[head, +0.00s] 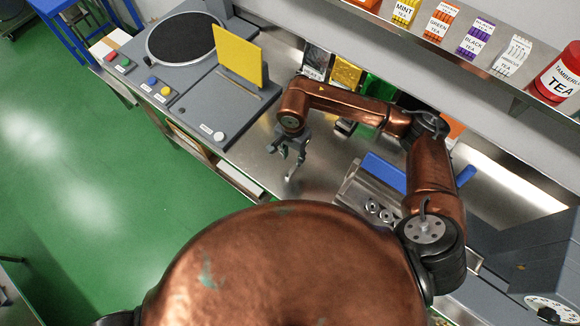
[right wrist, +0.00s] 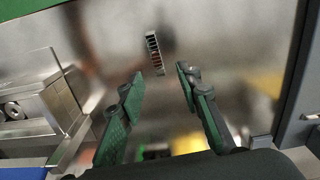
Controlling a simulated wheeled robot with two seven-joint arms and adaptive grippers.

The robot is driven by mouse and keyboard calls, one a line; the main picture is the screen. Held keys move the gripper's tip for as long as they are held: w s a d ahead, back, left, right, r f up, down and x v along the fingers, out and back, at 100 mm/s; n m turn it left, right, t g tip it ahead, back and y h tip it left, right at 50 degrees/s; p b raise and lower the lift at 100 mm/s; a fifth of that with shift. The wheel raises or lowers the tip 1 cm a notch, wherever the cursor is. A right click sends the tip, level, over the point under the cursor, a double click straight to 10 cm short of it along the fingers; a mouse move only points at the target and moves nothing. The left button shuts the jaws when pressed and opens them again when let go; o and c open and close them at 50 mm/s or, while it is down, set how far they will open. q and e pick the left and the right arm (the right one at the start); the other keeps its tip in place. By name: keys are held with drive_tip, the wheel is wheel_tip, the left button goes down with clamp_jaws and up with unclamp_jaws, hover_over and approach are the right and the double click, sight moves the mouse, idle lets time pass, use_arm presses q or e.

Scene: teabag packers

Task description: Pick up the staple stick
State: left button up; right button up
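The staple stick (right wrist: 154,53) is a small silvery ribbed strip lying on the metal worktop in the right wrist view. It lies just beyond my right gripper (right wrist: 158,82), roughly in line with the gap between its fingertips. The right gripper is open with nothing between its green-padded fingers. In the head view the right gripper (head: 284,163) points down over the worktop (head: 322,172); I cannot make out the staple stick there. My left gripper is not in view.
A grey machine (head: 215,110) with a yellow plate (head: 238,56) stands left of the gripper. A metal device with a blue lever (head: 384,172) stands to the right, also at left in the wrist view (right wrist: 38,105). Tea boxes (head: 442,22) line the shelf above.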

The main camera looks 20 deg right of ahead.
sight(292, 170)
drive_tip(key=shift+s+f+p, duration=0.25)
drive_tip(key=shift+f+p, duration=0.1)
drive_tip(key=shift+f, duration=0.85)
drive_tip(key=f, duration=0.3)
drive_tip(key=f+p, duration=0.1)
drive_tip(key=shift+s+a+f, duration=0.15)
drive_tip(key=shift+s+f, duration=0.05)
drive_tip(key=shift+s, duration=0.05)
drive_tip(key=shift+f, duration=0.3)
clamp_jaws()
